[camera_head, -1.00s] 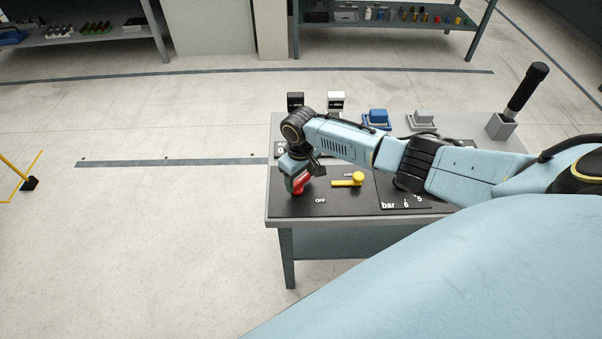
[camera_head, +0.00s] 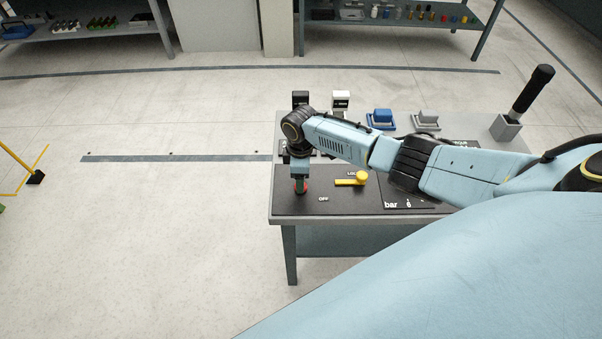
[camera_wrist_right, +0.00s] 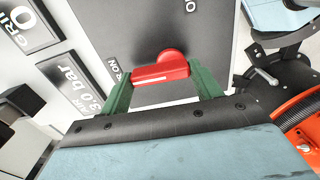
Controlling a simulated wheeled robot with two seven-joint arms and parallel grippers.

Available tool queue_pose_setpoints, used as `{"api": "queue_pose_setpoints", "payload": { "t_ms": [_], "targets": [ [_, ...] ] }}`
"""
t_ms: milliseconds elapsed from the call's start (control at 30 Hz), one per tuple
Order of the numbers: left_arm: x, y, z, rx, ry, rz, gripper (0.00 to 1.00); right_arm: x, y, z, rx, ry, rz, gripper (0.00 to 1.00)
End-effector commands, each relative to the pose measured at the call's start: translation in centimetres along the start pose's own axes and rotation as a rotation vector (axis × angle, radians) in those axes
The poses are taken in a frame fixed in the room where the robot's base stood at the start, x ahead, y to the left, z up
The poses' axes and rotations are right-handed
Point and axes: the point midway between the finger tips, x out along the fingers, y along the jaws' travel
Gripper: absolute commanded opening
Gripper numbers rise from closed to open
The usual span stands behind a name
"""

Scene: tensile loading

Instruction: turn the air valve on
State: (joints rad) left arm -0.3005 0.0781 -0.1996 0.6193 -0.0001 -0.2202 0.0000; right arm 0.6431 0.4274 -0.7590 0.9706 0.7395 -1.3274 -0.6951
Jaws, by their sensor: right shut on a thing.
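The red valve handle (camera_wrist_right: 160,72) sits on a dark panel (camera_wrist_right: 135,30) in the right wrist view, between the two green fingers of my right gripper (camera_wrist_right: 165,90). The gripper is shut on it. A white line runs along the handle's side, and the word ON is printed on the panel by the left finger. My left gripper is not in view.
A yellow lever (camera_head: 352,180) stands on the panel right of the red handle, with OFF printed nearby. Blue (camera_head: 381,118) and grey (camera_head: 426,119) blocks and a black-handled tool in a holder (camera_head: 507,127) stand at the bench's back and right.

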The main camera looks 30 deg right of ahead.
Motion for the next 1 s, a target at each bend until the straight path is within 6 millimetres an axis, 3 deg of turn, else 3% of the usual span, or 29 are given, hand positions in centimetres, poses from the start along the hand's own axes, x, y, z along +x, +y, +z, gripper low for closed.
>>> {"api": "queue_pose_setpoints", "payload": {
  "t_ms": [633, 667, 800, 1000],
  "targets": [
    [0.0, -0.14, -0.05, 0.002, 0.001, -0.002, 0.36, 0.25, -0.17, 0.35, -0.047, -0.012, -0.007, 0.41],
    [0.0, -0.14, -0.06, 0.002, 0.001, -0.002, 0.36, 0.24, -0.16, 0.34, -0.047, -0.011, -0.007, 0.68],
    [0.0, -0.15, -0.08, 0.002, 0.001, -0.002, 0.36, 0.15, -0.09, 0.22, -0.046, -0.008, -0.004, 0.85],
    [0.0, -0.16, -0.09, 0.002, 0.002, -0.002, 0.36, 0.06, -0.03, 0.07, -0.046, -0.004, -0.002, 0.85]
  ]
}}
